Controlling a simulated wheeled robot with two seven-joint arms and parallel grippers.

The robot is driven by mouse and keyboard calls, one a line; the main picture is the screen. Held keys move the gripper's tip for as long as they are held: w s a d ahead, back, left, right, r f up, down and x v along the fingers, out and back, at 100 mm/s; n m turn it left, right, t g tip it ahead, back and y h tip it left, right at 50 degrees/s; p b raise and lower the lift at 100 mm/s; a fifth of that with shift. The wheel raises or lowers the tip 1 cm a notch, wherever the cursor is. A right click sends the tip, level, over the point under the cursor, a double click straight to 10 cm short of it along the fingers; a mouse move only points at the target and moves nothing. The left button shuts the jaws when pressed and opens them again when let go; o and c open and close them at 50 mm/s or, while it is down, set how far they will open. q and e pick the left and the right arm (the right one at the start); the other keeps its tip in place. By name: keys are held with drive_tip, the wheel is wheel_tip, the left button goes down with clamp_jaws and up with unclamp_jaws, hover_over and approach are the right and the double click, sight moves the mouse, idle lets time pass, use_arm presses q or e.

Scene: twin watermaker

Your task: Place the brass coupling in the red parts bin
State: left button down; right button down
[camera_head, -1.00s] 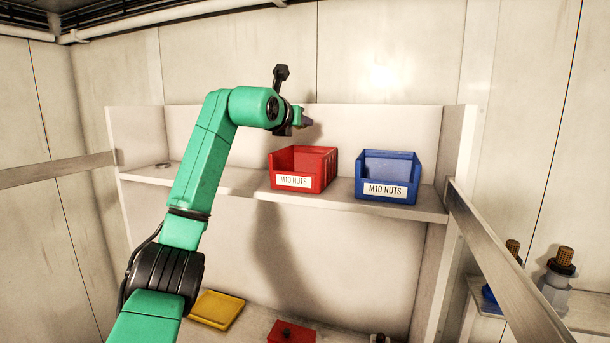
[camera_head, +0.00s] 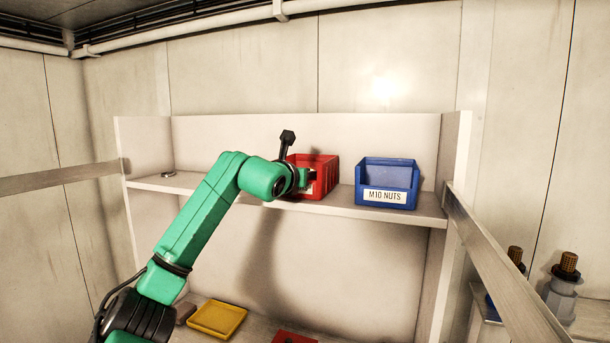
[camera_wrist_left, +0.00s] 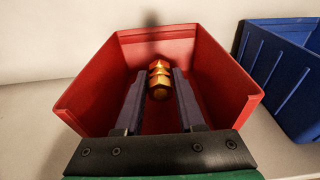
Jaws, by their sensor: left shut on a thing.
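The red parts bin (camera_head: 325,169) stands on the upper shelf, partly hidden behind my left gripper (camera_head: 303,180) in the head view. In the left wrist view the red bin (camera_wrist_left: 82,105) surrounds the fingers of my left gripper (camera_wrist_left: 158,75). The gold-coloured brass coupling (camera_wrist_left: 159,88) is between the fingertips, and the gripper is shut on it. The coupling is within the bin's outline; I cannot tell whether it touches the bin floor. The coupling is hidden in the head view. My right gripper is not in view.
A blue bin (camera_head: 386,184) labelled M10 NUTS stands to the right of the red bin, with a gap between. A small ring-like part (camera_head: 168,174) lies at the shelf's left end. A yellow tray (camera_head: 216,319) lies below. A metal rail (camera_head: 505,270) runs along the right.

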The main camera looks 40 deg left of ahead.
use_arm(q)
drive_tip(key=shift+f, duration=0.25)
drive_tip(key=c, duration=0.7)
unclamp_jaws()
drive_tip(key=shift+o, duration=0.9)
drive_tip(key=shift+s+f, duration=0.1)
drive_tip(key=shift+r+p, duration=0.6)
drive_tip(key=shift+r, duration=0.1)
drive_tip(key=s+b, duration=0.2)
drive_tip(key=s+d+b, duration=0.1)
drive_tip(key=shift+f+b, duration=0.35)
drive_tip(key=shift+b, duration=0.05)
drive_tip(key=r+b+v, duration=0.1)
drive_tip(key=b+v, duration=0.1)
drive_tip(key=v, duration=0.6)
drive_tip(key=shift+s+b, duration=0.15)
drive_tip(key=shift+b, duration=0.2)
drive_tip(key=shift+s+d+r, duration=0.1)
drive_tip(key=shift+d+r, duration=0.05)
drive_tip(key=shift+r, duration=0.05)
